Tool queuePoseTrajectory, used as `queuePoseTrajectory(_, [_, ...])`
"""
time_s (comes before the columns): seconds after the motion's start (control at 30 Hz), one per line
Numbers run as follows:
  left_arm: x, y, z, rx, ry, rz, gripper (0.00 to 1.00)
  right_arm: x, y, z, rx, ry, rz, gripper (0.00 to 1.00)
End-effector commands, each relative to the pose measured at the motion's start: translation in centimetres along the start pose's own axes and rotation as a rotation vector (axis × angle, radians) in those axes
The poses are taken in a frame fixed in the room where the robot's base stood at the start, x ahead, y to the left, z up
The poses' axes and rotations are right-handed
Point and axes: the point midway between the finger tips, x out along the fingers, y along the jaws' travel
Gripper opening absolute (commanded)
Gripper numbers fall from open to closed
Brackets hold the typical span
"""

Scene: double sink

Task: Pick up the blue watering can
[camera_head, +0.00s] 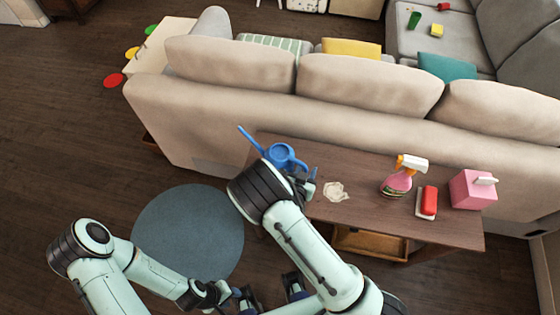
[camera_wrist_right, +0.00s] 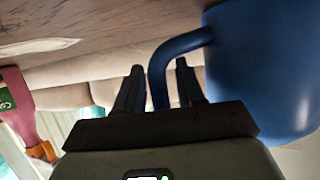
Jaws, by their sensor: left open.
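The blue watering can (camera_head: 281,153) stands at the left end of the brown wooden table, its long spout pointing up and left. My right arm reaches over to it and hides part of its near side. In the right wrist view the can's body (camera_wrist_right: 265,65) fills the right, and its curved handle passes between the fingers of my right gripper (camera_wrist_right: 160,68). Those fingers are open, with a visible gap beside the handle. My left gripper (camera_head: 243,298) is low in the head view, away from the can, open and partly hidden at the bottom edge.
The table (camera_head: 450,232) also holds a crumpled pale item (camera_head: 335,191), a pink spray bottle (camera_head: 397,183), a red-and-white object (camera_head: 428,201) and a pink tissue box (camera_head: 473,189). A beige sofa (camera_head: 225,108) stands close behind. A round blue-grey rug (camera_head: 190,225) lies left.

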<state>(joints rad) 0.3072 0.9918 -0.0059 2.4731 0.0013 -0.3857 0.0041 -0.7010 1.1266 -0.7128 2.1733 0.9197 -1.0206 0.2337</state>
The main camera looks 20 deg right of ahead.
Motion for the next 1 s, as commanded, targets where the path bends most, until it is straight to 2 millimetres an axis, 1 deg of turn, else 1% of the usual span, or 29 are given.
queuePoseTrajectory(0.03, [0.0, 0.0, 0.0, 0.000, 0.000, 0.000, 0.43, 0.0, 0.0, 0.0, 0.000, 0.000, 0.000, 0.20])
queuePoseTrajectory(0.1, [0.0, 0.0, 0.0, 0.000, 0.000, 0.000, 0.43, 0.0, 0.0, 0.0, 0.000, 0.000, 0.000, 0.00])
queuePoseTrajectory(0.47, [0.0, 0.0, 0.0, 0.000, 0.000, 0.000, 0.43, -0.1, -0.1, -0.2, 0.004, 0.004, 0.000, 0.00])
queuePoseTrajectory(0.63, [-0.2, 0.1, 0.0, 0.000, 0.001, 0.000, 0.43, -0.4, -0.1, -1.2, 0.006, 0.005, 0.000, 0.00])
queuePoseTrajectory(0.77, [-0.5, 0.2, -0.1, 0.001, 0.002, 0.001, 0.43, -1.2, -0.1, -3.1, 0.009, 0.005, -0.002, 0.00])
queuePoseTrajectory(0.87, [-1.0, 0.4, -0.2, 0.002, 0.004, 0.002, 0.43, -2.2, -0.2, -5.6, 0.012, 0.005, -0.003, 0.00])
queuePoseTrajectory(1.0, [-2.1, 0.9, -0.4, 0.003, 0.009, 0.003, 0.43, -3.9, -0.2, -9.6, 0.013, 0.006, -0.004, 0.00])
